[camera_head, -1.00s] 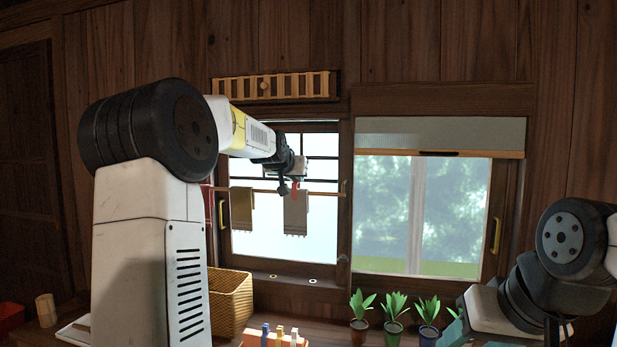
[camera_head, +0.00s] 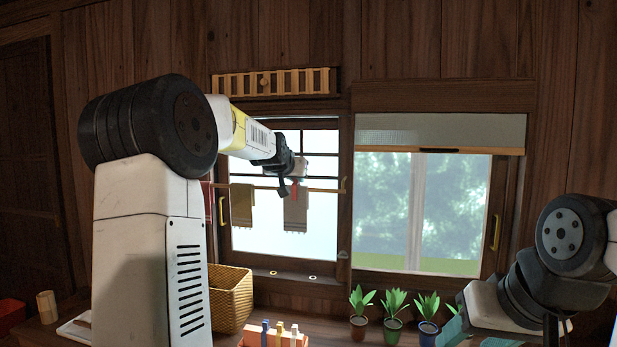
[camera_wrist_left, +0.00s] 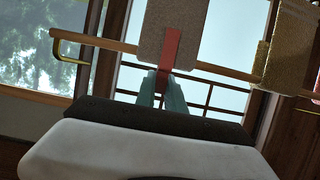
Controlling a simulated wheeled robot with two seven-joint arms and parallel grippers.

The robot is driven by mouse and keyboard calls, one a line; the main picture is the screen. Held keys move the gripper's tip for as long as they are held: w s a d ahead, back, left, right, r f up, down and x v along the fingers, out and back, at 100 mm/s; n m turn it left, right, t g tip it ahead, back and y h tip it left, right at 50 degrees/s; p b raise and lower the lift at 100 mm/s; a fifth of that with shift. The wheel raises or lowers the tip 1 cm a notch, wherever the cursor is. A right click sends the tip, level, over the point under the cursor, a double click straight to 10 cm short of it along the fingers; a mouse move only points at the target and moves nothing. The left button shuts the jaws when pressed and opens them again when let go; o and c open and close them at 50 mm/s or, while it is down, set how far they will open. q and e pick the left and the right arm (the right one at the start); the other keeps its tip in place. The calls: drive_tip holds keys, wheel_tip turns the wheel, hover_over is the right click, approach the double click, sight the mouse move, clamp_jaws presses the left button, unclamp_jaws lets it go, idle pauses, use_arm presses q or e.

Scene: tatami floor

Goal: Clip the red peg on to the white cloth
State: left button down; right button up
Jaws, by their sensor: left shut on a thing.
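My left gripper (camera_head: 294,182) is up at the window, in front of the rod. It is shut on the red peg (camera_head: 295,190), which also shows in the left wrist view (camera_wrist_left: 169,50) between the teal fingertips (camera_wrist_left: 162,90). The pale cloth (camera_head: 296,212) hangs over the wooden rod (camera_head: 322,191). In the left wrist view the peg overlaps the cloth (camera_wrist_left: 182,22) at the rod. I cannot tell whether the peg grips the cloth.
A brownish yellow cloth (camera_head: 242,207) hangs on the same rod to the left. Below are a woven basket (camera_head: 231,300), a red holder (camera_head: 258,340) with several pegs, and potted plants (camera_head: 393,325). A blind (camera_head: 440,134) covers the top of the right window.

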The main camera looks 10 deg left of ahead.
use_arm(q)
drive_tip(key=c, duration=0.9)
unclamp_jaws()
drive_tip(key=shift+o, duration=0.2)
drive_tip(key=shift+r, duration=2.95)
drive_tip(key=s+d+f+g, duration=0.2)
drive_tip(key=s+f, duration=0.5)
drive_tip(key=s, duration=0.7)
drive_tip(key=s+d+f+g+h, duration=0.1)
drive_tip(key=s+d+f+g, duration=0.2)
drive_tip(key=s+f, duration=0.5)
drive_tip(key=s+d+f+g, duration=0.2)
drive_tip(key=s+f, duration=0.5)
drive_tip(key=s, duration=1.5)
drive_tip(key=shift+d+f+h, duration=0.35)
drive_tip(key=shift+d+h, duration=0.05)
drive_tip(key=shift+d, duration=0.1)
